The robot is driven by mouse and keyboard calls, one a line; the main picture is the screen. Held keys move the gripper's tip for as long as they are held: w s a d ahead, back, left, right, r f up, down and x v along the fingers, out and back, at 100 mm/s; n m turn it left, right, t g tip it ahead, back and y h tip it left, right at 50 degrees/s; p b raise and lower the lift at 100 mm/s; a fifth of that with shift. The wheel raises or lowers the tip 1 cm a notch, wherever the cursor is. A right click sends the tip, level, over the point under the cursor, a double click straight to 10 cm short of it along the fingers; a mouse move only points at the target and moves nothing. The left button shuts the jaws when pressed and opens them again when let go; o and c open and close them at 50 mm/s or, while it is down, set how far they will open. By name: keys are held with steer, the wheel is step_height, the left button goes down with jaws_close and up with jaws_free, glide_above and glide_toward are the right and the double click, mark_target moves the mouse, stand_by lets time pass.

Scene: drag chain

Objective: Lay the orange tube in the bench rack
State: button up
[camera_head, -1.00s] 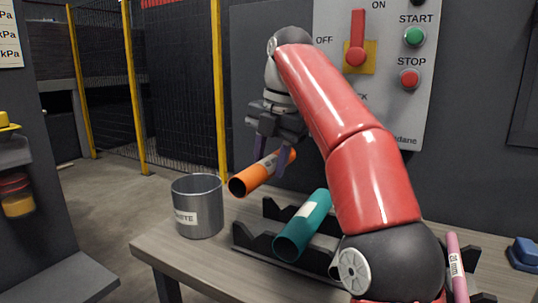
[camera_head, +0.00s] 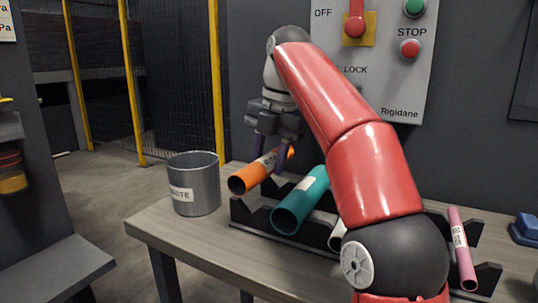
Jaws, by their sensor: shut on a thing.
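The orange tube (camera_head: 248,178) has a white label and is tilted, its open end toward the camera and to the left. My gripper (camera_head: 268,152) is shut on it, fingers pointing down on either side of its middle. The tube is at the left part of the black bench rack (camera_head: 246,214), left of the teal tube (camera_head: 297,203). Whether it touches the rack or hangs just above it, I cannot tell. The teal tube lies in the rack. My arm hides the rack's middle.
A grey metal waste bin (camera_head: 196,188) stands close by on the left of the bench (camera_head: 172,231). A pink tube (camera_head: 461,250) lies at the rack's right part, and a blue object (camera_head: 524,229) sits at the far right. A wall panel with a red lever (camera_head: 355,24) is behind my arm.

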steer(key=shift+f+b, duration=1.65)
steer(key=shift+f, duration=0.65)
steer(key=o, duration=1.3)
steer(key=shift+c, duration=0.2)
steer(key=shift+r, duration=0.1)
